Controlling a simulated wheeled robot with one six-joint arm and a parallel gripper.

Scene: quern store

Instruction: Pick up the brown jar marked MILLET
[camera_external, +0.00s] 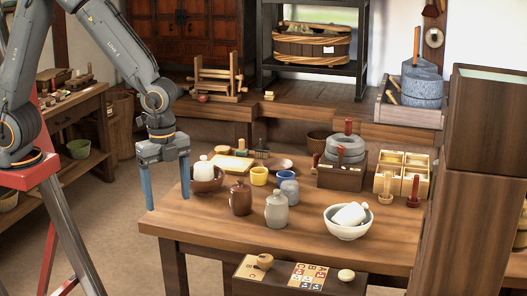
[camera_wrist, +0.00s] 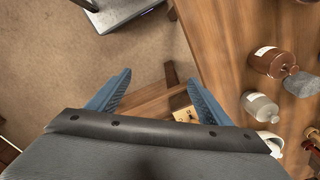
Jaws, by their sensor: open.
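A brown lidded jar (camera_external: 240,198) stands upright on the wooden table (camera_external: 200,228), left of a grey lidded jar (camera_external: 277,212). In the wrist view the brown jar (camera_wrist: 270,62) shows a white label, too small to read, at the upper right; the grey jar (camera_wrist: 262,107) is below it. My gripper (camera_external: 168,201) is open and empty, pointing down at the table's left edge, left of the brown jar and apart from it. In the wrist view its blue fingers (camera_wrist: 158,80) are spread, with floor and table edge behind them.
A brown bowl with a white jar (camera_external: 204,171) stands between my gripper and the table's back. A blue-grey jar (camera_external: 289,191), yellow cup (camera_external: 259,176) and white bowl (camera_external: 348,229) are close by. A low bench (camera_external: 300,285) stands in front. The table's front left is clear.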

